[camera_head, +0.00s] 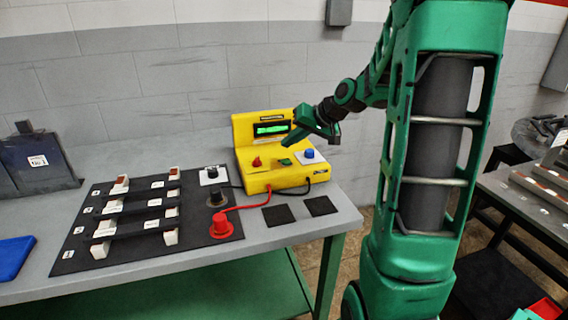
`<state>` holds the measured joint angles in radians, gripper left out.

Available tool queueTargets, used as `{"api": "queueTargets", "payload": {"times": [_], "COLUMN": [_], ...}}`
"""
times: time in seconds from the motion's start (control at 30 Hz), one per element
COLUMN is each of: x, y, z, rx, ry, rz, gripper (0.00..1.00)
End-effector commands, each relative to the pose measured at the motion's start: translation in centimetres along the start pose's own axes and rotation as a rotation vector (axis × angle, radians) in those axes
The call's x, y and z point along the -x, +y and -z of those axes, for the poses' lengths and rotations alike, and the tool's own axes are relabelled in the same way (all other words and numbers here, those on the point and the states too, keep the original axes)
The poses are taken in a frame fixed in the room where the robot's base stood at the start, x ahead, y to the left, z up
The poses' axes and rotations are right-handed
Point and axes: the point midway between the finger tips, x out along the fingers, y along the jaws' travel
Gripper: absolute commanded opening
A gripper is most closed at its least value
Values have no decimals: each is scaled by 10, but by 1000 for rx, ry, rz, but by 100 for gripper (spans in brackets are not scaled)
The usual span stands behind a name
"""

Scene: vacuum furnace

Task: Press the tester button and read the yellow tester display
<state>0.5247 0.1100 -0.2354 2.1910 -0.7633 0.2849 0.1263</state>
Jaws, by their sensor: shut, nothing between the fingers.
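The yellow tester (246,135) stands near the right end of the grey table. Its green display (271,129) is lit, but the characters are too small to read. A blue button (309,153) on a white plate sits at the right of its sloped face. A red knob (256,161) and a dark green part (285,161) sit to its left. My gripper (291,141) is shut and empty. It is in front of the tester, close to the lower edge of the display and left of the blue button. Whether it touches the tester cannot be told.
A black mat (78,262) with white holders and dark bars lies left of the tester. A red plug (221,225) with a red cable and black knobs (217,196) stand on its right part. Two black pads (278,215) lie in front.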

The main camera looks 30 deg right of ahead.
Motion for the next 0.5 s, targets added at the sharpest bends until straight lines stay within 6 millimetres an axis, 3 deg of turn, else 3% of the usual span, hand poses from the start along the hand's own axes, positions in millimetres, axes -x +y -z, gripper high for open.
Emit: {"api": "queueTargets", "payload": {"times": [0.5], "x": [12], "y": [-9], "z": [8], "rx": [0], "ry": [-1], "rz": [0], "gripper": [0]}}
